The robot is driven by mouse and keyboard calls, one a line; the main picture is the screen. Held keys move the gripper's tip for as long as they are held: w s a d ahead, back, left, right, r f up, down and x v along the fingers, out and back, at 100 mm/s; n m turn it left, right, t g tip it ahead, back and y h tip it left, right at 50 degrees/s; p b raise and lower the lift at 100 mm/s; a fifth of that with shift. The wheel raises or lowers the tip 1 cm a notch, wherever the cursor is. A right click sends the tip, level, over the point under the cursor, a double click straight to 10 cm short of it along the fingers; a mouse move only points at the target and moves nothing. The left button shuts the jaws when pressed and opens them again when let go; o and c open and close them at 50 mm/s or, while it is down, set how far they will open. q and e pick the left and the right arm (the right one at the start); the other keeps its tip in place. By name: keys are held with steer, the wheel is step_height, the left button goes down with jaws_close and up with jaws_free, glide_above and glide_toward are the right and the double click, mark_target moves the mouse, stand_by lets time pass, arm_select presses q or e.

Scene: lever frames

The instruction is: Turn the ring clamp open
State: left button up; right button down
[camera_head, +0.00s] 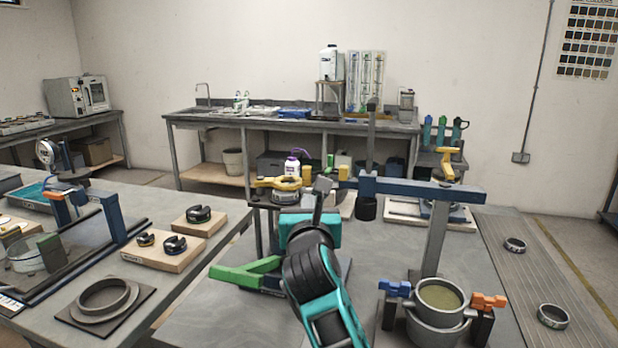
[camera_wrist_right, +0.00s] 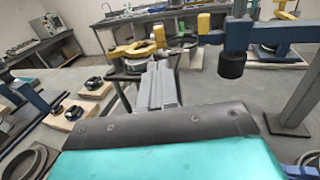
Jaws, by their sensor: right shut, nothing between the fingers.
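A yellow ring with projecting lugs (camera_head: 277,183), which looks like the ring clamp, sits around the top of a grey round body behind my right gripper. The same yellow ring (camera_wrist_right: 137,48) shows in the right wrist view, beyond and slightly left of the fingertips. My right gripper (camera_head: 322,186) is shut and empty, its grey fingers pointing away toward the back of the bench. The fingers (camera_wrist_right: 160,75) appear just in front of the yellow ring and overlap its right side in the picture; I cannot tell if they touch. My left gripper is not in view.
A blue beam (camera_head: 420,189) on a grey post (camera_head: 437,240) stands right of the gripper, with a dark cylinder (camera_head: 366,209) hanging under it. A green lever (camera_head: 245,271) lies left of my arm. A pot with blue and orange clips (camera_head: 438,320) stands front right.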

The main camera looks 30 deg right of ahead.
mark_target(308, 174)
steer(key=x, duration=1.3)
steer(key=shift+d, duration=0.1)
steer(key=shift+w+d, duration=0.1)
steer(key=shift+w, duration=0.05)
steer(key=shift+w, duration=0.2)
